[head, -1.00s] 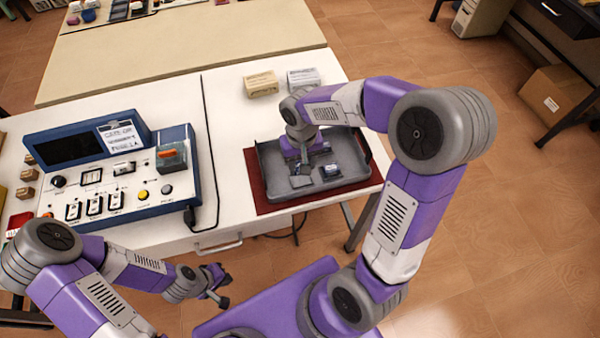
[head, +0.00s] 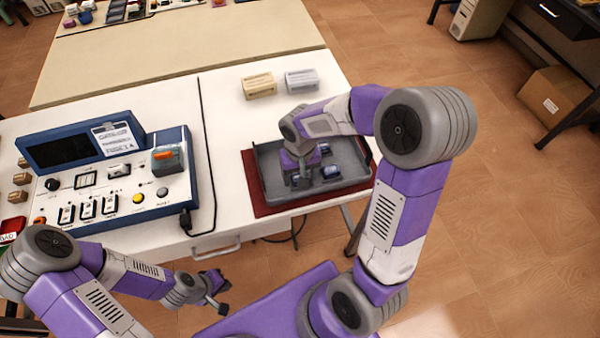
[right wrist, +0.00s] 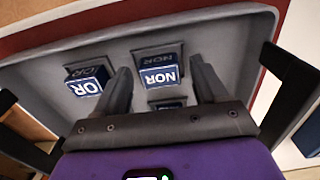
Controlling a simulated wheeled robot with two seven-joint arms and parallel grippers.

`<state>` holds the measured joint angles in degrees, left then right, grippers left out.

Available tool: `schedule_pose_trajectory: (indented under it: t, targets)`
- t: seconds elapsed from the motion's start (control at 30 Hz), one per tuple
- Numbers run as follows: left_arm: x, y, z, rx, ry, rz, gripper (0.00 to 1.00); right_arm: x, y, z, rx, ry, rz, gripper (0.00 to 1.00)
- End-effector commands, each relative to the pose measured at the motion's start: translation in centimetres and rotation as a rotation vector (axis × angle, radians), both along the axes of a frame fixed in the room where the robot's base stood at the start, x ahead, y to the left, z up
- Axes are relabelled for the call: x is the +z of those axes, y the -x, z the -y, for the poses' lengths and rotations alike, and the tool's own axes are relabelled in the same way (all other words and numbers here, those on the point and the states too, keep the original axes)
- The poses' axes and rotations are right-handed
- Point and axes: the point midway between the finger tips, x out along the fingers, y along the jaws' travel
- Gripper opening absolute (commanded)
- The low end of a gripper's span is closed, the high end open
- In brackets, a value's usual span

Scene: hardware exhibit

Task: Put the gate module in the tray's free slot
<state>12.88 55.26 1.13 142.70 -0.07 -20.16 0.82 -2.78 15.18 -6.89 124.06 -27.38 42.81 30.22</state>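The grey tray (head: 350,184) lies at the table's front right. In the right wrist view, a blue-topped NOR module (right wrist: 160,78) stands in the tray (right wrist: 225,38) between the fingers of my right gripper (right wrist: 161,68). The fingers are apart, with narrow gaps seen on both sides of the module. In the head view, my right gripper (head: 300,178) is low over the tray's left part. My left gripper (head: 217,290) is open and empty before the table.
A blue-framed console (head: 110,180) stands left of the tray, with a black cable between them. A tan block (head: 259,87) and a grey block (head: 302,81) stand behind the tray. The tray rests on a dark red mat (head: 262,207). Bare white tabletop lies around them.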

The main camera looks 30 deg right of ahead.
Motion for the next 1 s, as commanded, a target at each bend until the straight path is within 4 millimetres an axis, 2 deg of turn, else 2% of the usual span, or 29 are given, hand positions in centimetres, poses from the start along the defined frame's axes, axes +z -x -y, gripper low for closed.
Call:
schedule_pose_trajectory:
  t: [0.23,0.37,0.8,1.0]
  targets:
    - [0.1,0.0,0.0,0.0,0.0,0.0,0.0,0.1,0.0,0.0,0.0,0.0,0.0,0.71]
    - [0.6,0.0,0.0,0.0,0.0,0.0,0.0,0.8,0.0,0.0,0.0,0.0,0.002,0.71]
    - [3.5,0.0,0.0,0.0,0.0,0.0,0.0,9.8,-0.1,0.0,0.0,-0.001,0.003,0.71]
    - [4.1,0.0,0.0,0.0,0.0,0.0,0.0,12.0,0.0,0.0,0.0,0.0,0.001,0.71]
